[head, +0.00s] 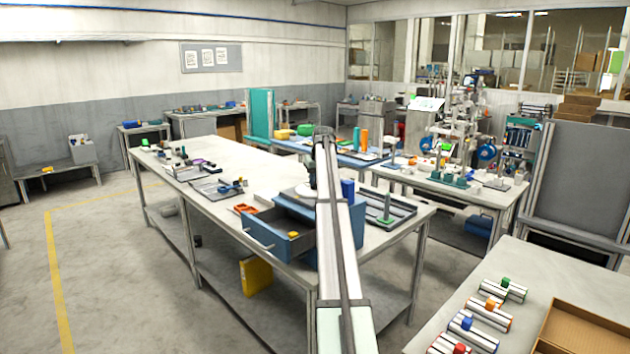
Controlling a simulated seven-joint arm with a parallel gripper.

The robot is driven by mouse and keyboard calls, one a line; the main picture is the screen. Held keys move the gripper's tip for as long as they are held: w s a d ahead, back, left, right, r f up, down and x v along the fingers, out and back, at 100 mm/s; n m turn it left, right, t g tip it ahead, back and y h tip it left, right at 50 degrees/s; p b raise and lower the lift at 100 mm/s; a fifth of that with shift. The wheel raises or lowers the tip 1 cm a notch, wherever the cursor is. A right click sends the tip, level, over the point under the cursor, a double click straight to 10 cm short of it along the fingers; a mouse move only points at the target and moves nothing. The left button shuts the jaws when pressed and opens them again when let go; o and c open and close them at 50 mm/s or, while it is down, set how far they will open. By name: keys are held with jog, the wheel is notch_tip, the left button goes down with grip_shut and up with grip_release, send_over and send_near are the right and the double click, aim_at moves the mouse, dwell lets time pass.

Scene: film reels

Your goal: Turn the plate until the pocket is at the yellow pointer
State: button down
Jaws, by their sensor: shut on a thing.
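A pale round plate (291,194) shows in the head view on the large workbench, behind a blue box with an open drawer. My arm reaches over the bench and hides part of the plate. My gripper (312,184) is a small dark shape at the arm's far end, pointing down at the plate. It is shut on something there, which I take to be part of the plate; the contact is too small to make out. I cannot make out the pocket or the yellow pointer.
The blue box (308,215) has its open drawer (266,238) facing front left, with a small orange-yellow block (293,235) in it. A blue cylinder (348,188) and a grey tray (392,207) with a green post stand to the right. An orange tray (245,209) lies left.

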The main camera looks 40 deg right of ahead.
jog(key=shift+n, duration=0.3)
jog(key=n, duration=0.1)
jog(key=n+y, duration=0.1)
jog(key=n, duration=0.2)
jog(key=shift+d+y, duration=0.3)
jog(key=shift+y, duration=0.1)
jog(key=n+y, duration=0.1)
jog(key=n, duration=0.3)
jog(key=shift+w+d+n+y, duration=0.1)
jog(key=shift+d+n+y, duration=0.05)
jog(key=shift+n+y, duration=0.25)
jog(key=n, duration=0.2)
jog(key=n+g+y, duration=0.1)
jog(key=n, duration=0.2)
jog(key=shift+w+d+y, duration=0.15)
jog(key=shift+y, duration=0.15)
jog(key=shift+w+n+g+y, duration=0.15)
jog(key=shift+n+g, duration=0.35)
jog(key=shift+n, duration=0.7)
jog(key=shift+s+n+g+y, duration=0.15)
jog(key=shift+n+g, duration=0.35)
jog(key=shift+n, duration=0.7)
jog(key=shift+w, duration=0.1)
jog(key=c, duration=1.1)
grip_release()
